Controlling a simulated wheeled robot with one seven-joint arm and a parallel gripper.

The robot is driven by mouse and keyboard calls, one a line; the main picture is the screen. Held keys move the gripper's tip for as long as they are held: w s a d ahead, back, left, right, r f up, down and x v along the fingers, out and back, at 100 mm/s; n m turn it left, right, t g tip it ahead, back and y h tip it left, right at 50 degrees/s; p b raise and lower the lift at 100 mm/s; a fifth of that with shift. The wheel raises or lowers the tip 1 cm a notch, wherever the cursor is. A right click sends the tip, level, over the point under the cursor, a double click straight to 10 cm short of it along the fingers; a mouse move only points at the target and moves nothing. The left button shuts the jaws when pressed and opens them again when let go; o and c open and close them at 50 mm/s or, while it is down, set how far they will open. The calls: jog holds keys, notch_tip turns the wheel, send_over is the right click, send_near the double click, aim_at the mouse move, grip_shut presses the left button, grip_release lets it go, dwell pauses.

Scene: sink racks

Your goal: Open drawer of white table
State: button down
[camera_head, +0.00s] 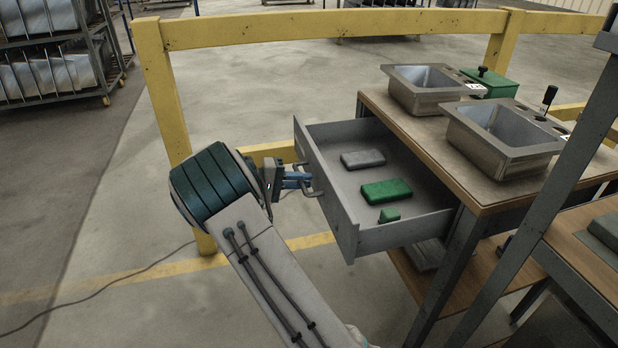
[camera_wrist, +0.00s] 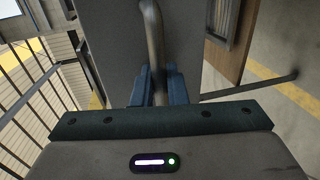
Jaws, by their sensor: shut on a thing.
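The grey metal drawer (camera_head: 345,205) of the workbench is pulled well out, and its inside shows in the head view. A grey block (camera_head: 362,159), a green block (camera_head: 386,191) and a small green piece (camera_head: 389,215) lie in it. The bench (camera_head: 465,190) has a wooden top and dark metal legs; it does not look white. My gripper (camera_head: 302,181) is at the drawer's front, shut on the handle (camera_head: 312,189). In the wrist view, the blue fingers (camera_wrist: 160,88) close around the handle bar (camera_wrist: 153,35) in front of the grey drawer front (camera_wrist: 110,30).
Two metal sinks (camera_head: 424,88) (camera_head: 506,137) and a green box (camera_head: 490,84) stand on the bench top. A yellow railing (camera_head: 320,27) runs behind. A grey post (camera_head: 560,180) stands at right. A cable (camera_head: 100,281) lies on open floor at left.

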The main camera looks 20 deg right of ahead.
jog(key=shift+a, duration=0.15)
jog(key=c, duration=1.5)
grip_release()
jog(key=shift+c, duration=0.2)
jog(key=p+v, duration=0.2)
jog(key=v, duration=1.2)
jog(key=shift+p, duration=0.4)
